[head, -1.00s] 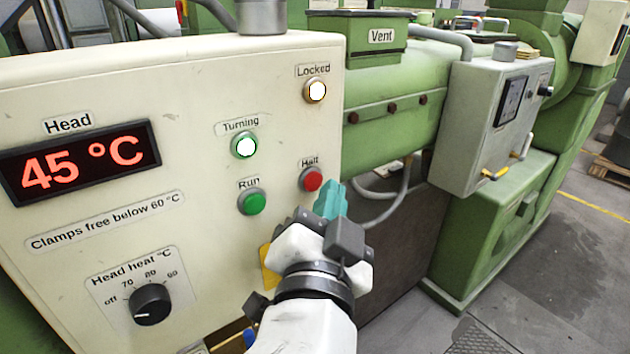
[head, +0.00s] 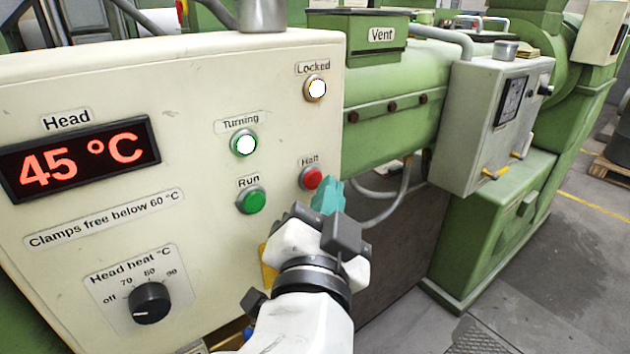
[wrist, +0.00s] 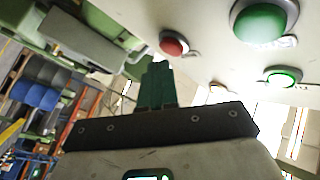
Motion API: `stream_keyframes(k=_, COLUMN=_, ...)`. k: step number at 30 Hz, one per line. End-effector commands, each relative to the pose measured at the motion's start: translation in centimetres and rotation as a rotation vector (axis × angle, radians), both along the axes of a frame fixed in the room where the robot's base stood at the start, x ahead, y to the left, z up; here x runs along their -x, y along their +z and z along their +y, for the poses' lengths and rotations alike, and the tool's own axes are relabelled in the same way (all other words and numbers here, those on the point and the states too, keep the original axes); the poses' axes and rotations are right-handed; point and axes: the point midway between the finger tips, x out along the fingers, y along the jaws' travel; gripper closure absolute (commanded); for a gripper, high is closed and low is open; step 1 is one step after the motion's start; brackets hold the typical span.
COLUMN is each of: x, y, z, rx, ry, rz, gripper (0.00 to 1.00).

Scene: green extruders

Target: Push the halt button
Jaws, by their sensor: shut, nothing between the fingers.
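The red halt button (head: 312,177) sits under the label "Halt" near the right edge of the cream control panel (head: 150,225). It also shows in the wrist view (wrist: 173,43), just beyond the fingertips. My gripper (head: 331,192) is shut and empty, its teal fingers just below and to the right of the button in the head view. In the wrist view the shut fingers (wrist: 158,75) point up toward the red button. I cannot tell whether they touch it; a small gap seems to show.
The green run button (head: 251,199) is left of the halt button. The turning lamp (head: 244,143) glows green-white and the locked lamp (head: 316,88) glows. The display (head: 80,158) reads 45 °C. A heat knob (head: 149,302) is lower left. A green machine barrel (head: 400,95) is behind.

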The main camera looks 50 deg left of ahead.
Motion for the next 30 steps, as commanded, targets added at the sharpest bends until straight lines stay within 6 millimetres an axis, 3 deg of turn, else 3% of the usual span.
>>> stream_keyframes(k=30, x=-0.06, y=-0.03, z=0.97, rx=0.0, ry=0.0, rz=0.0, gripper=1.0)
